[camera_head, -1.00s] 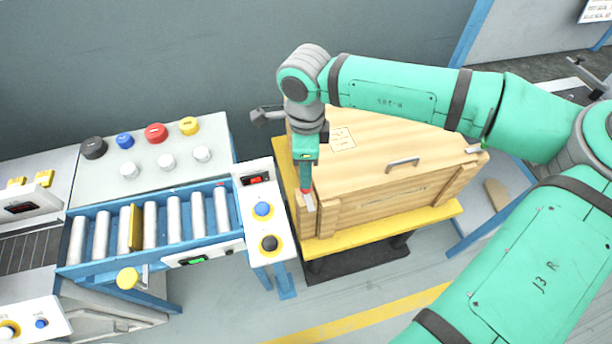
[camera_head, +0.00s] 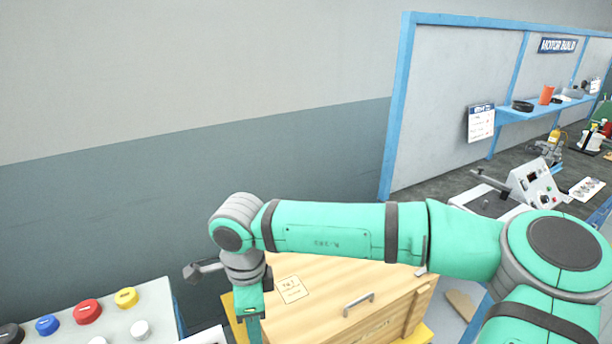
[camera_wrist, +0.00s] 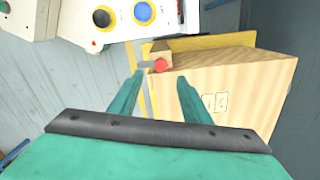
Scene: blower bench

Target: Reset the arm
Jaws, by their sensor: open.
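My arm crosses the head view to the right of centre, its forearm level and its wrist hanging down. My gripper (camera_wrist: 160,78) points down, its two green fingers apart with nothing between them. In the head view its tips are cut off by the bottom edge. The wooden crate (camera_head: 330,287) with a metal handle stands beside and below it. I cannot tell if a finger touches the crate.
A button panel (camera_head: 110,316) with coloured knobs stands at the lower left. A panel with blue and black buttons (camera_wrist: 142,12) shows in the wrist view. A workbench with a "MOTOR BUILD" sign (camera_head: 557,45) is at the right. Plain wall (camera_head: 180,90) fills the upper left.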

